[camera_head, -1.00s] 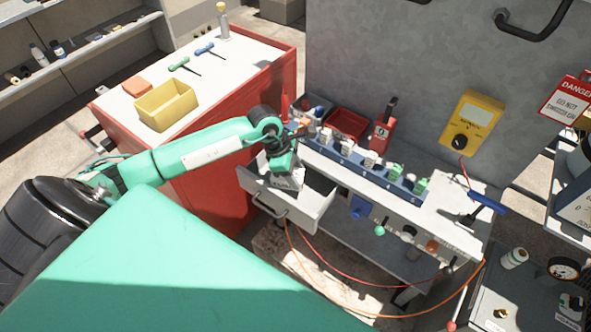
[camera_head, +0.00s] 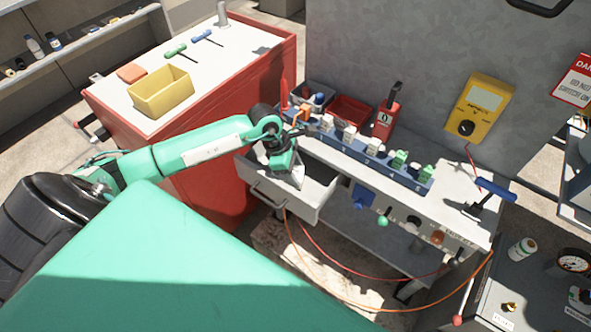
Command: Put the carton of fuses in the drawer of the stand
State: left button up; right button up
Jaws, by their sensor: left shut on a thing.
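The stand's drawer (camera_head: 302,208) is pulled open, its front with a dark handle facing lower left. My left gripper (camera_head: 288,167) points down over the drawer and is shut on the carton of fuses (camera_head: 298,178). Only a small pale part of the carton shows below the jaws; my gripper hides the rest. The carton is at or just inside the drawer opening; I cannot tell whether it touches the drawer floor. The stand (camera_head: 462,197) has a pale top. My right gripper is not in view.
A row of fuse-like blocks on a blue rail (camera_head: 365,161) lies behind the drawer. A red tray (camera_head: 350,112) and a yellow meter (camera_head: 480,108) are farther back. A red cabinet with a yellow bin (camera_head: 160,94) stands at left. Orange and red cables hang below the drawer.

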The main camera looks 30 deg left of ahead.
pick_arm(q)
jog(key=o, duration=1.1)
jog(key=shift+c, duration=0.2)
jog(key=shift+r, duration=0.15)
jog(key=shift+a+r, duration=0.2)
jog(key=shift+r, duration=0.1)
jog(key=b+v, duration=0.1)
jog(key=v, duration=1.2)
jog(key=shift+s, duration=0.15)
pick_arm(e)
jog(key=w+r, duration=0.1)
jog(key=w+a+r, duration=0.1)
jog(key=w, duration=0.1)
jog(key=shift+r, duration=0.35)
pick_arm(q)
jog(key=shift+f, duration=0.15)
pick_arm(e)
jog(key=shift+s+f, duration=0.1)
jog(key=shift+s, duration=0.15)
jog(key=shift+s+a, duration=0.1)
